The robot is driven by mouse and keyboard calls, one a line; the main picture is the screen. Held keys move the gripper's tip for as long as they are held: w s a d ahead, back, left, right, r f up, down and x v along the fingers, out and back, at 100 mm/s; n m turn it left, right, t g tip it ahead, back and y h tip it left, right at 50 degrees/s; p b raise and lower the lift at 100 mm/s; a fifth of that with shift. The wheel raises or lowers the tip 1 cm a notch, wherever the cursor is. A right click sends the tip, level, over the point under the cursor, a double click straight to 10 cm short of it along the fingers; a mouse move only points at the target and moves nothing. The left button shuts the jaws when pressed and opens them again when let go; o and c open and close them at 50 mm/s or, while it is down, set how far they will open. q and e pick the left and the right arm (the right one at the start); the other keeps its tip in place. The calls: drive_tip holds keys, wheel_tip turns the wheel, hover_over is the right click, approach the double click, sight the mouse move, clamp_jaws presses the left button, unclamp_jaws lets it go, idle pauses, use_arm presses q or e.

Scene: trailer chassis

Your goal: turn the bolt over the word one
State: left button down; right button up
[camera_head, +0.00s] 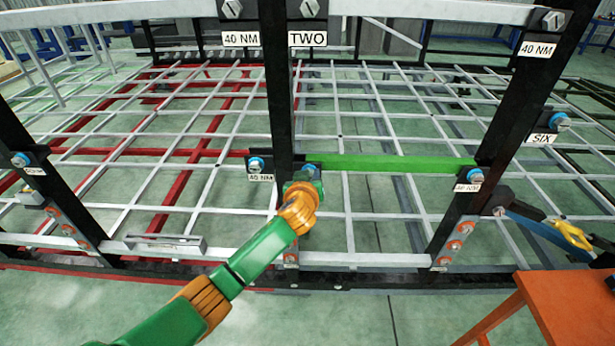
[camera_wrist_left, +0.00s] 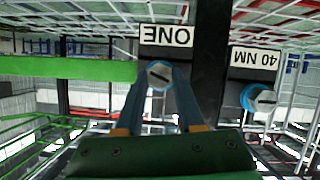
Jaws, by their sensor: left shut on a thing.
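The bolt under the ONE label (camera_wrist_left: 167,35) has a pale hex head (camera_wrist_left: 158,75) with a dark line across it. The wrist view shows the scene upside down. My left gripper (camera_wrist_left: 159,80) has its two blue fingers closed on opposite sides of this bolt head. In the head view my green and orange left arm reaches up to the post, and the left gripper (camera_head: 308,172) covers the bolt and its label there. My right gripper is not in view.
A neighbouring bolt (camera_head: 256,163) with a 40 NM label (camera_head: 261,178) sits just left of the black post (camera_head: 277,90). A green bar (camera_head: 400,163) runs right from the gripper to another post. An orange table (camera_head: 575,310) stands at bottom right.

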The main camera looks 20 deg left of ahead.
use_arm(q)
drive_tip(key=n+t+b, duration=0.2)
drive_tip(key=n+b, duration=0.1)
drive_tip(key=n, duration=0.5)
drive_tip(key=f+n+t+b, duration=0.1)
drive_tip(key=n+t+b, duration=0.2)
drive_tip(key=n, duration=0.6)
drive_tip(key=f+n+t+h+b, duration=0.1)
drive_tip(key=n+t+b, duration=0.2)
drive_tip(key=n, duration=0.6)
drive_tip(key=shift+s+a, duration=0.1)
drive_tip(key=shift+a, duration=0.05)
idle(1.5)
idle(0.3)
